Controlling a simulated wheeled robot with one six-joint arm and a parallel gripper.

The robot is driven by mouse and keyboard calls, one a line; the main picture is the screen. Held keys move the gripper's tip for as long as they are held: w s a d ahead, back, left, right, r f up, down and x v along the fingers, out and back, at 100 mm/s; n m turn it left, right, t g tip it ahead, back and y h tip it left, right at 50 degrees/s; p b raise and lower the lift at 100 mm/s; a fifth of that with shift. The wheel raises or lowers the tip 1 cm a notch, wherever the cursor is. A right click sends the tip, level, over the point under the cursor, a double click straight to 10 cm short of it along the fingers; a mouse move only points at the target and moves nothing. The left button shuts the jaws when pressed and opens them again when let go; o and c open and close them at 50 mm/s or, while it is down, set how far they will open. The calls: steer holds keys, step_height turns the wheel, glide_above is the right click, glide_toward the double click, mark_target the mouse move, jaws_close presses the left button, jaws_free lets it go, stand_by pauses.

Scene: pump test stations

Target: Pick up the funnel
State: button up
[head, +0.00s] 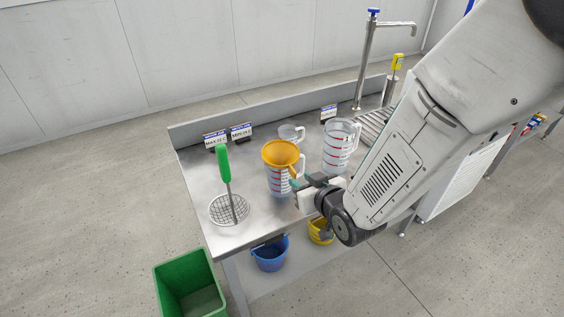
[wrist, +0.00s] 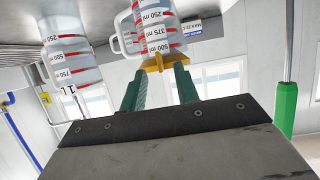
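The orange funnel (head: 280,152) sits in the mouth of a clear measuring jug (head: 279,183) with red marks on the steel bench. Its tab points toward my gripper (head: 304,182), which is beside the jug at about the height of the funnel's tab. In the wrist view, which is upside down, the funnel (wrist: 159,63) shows as an orange edge with a short tab at the jug's mouth (wrist: 158,30). The teal fingers of my gripper (wrist: 160,76) are apart, one on each side of the tab. I cannot tell whether they touch it.
A larger clear jug (head: 340,148) stands right of the funnel, and a smaller one (head: 290,133) behind it. A strainer with a green handle (head: 224,164) is at the left. Small signs (head: 241,132) and a tap (head: 365,60) line the back. A green bin (head: 185,283) stands on the floor.

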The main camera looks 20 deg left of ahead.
mark_target(292, 172)
steer(key=x, duration=0.6)
steer(key=shift+w+a+r, duration=0.15)
steer(key=shift+a+r, duration=0.05)
jaws_close()
